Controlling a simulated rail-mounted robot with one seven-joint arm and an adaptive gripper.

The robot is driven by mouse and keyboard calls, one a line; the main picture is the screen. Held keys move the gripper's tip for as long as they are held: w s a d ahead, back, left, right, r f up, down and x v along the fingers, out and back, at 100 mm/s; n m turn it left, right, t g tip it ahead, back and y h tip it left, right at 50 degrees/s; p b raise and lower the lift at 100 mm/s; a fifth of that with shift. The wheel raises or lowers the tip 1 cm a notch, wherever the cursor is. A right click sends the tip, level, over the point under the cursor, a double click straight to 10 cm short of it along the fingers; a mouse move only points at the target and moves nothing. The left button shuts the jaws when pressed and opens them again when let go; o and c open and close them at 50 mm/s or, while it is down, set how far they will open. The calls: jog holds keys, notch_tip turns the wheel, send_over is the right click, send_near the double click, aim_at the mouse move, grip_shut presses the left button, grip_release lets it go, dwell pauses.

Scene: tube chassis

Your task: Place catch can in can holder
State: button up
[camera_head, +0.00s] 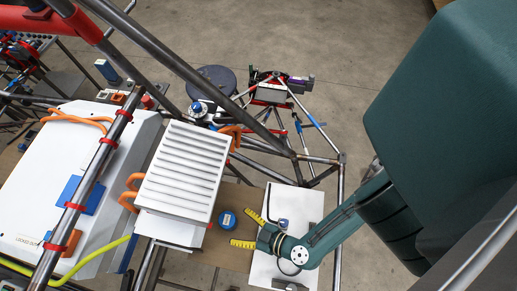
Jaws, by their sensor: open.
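A small round blue can (227,219), which looks like the catch can, stands on a brown board, seen from above. My gripper (249,230) has two yellow fingers spread apart, pointing left toward the can. The can is just beyond the fingertips, with a small gap visible and nothing between the fingers. I cannot tell the height of the fingers over the board. I cannot clearly make out the can holder. A small dark bracket-like part (283,223) is on the white panel (308,208) to the right, partly near my arm.
A finned white box (183,172) with orange cables stands left of the can. A larger white case (75,170) is farther left. Dark chassis tubes (235,108) cross above and behind. A blue-topped part (197,109) is among the tubes. Open floor (330,50) is at the back.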

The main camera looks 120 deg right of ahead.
jog(key=shift+v, duration=2.75)
jog(key=shift+o, duration=0.7)
jog(key=shift+s+a+r, duration=0.15)
jog(key=shift+s+a, duration=0.15)
jog(key=shift+a, duration=0.05)
jog(key=shift+w, duration=0.1)
